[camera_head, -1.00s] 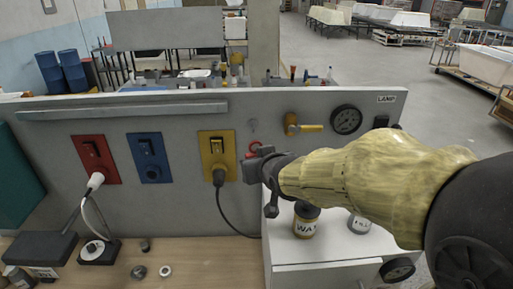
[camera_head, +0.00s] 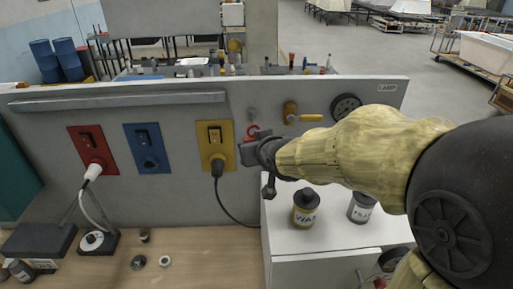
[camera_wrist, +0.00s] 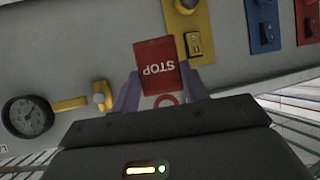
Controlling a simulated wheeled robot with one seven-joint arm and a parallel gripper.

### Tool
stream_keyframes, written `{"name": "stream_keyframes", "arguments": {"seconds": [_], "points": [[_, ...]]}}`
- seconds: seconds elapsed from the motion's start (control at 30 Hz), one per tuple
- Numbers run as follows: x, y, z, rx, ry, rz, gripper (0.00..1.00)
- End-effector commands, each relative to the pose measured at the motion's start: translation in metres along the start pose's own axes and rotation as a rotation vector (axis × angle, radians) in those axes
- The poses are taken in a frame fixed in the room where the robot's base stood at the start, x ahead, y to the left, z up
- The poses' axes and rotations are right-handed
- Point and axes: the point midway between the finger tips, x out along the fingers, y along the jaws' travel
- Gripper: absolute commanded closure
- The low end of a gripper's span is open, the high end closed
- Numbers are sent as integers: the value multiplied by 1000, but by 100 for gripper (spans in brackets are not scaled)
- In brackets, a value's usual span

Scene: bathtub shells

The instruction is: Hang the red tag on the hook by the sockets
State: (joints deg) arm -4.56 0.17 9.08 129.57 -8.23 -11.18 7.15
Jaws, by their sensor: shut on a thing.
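The red tag reads STOP in the wrist view (camera_wrist: 157,72), upside down there. It lies between the two fingers of my gripper (camera_wrist: 160,88), which is shut on it. Its red ring shows at the gripper's tip in the head view (camera_head: 252,131), while the gripper hides most of the tag. A small grey hook (camera_head: 252,113) is on the panel just above the ring, right of the yellow socket (camera_head: 215,140). The ring appears apart from the hook in the picture; depth between them is unclear. The hook is not visible in the wrist view.
Red (camera_head: 92,150) and blue (camera_head: 147,148) sockets sit further left on the grey panel (camera_head: 60,125). A yellow valve (camera_head: 300,116) and a gauge (camera_head: 346,107) are to the right. Below my arm, cans including WAX (camera_head: 305,208) stand on a white cabinet (camera_head: 285,228).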

Motion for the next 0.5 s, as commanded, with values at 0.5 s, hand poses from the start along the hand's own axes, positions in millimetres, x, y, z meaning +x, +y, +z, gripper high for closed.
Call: {"name": "stream_keyframes", "arguments": {"seconds": [0.5], "points": [[22,6,-10,-1,-1,0,78]]}}
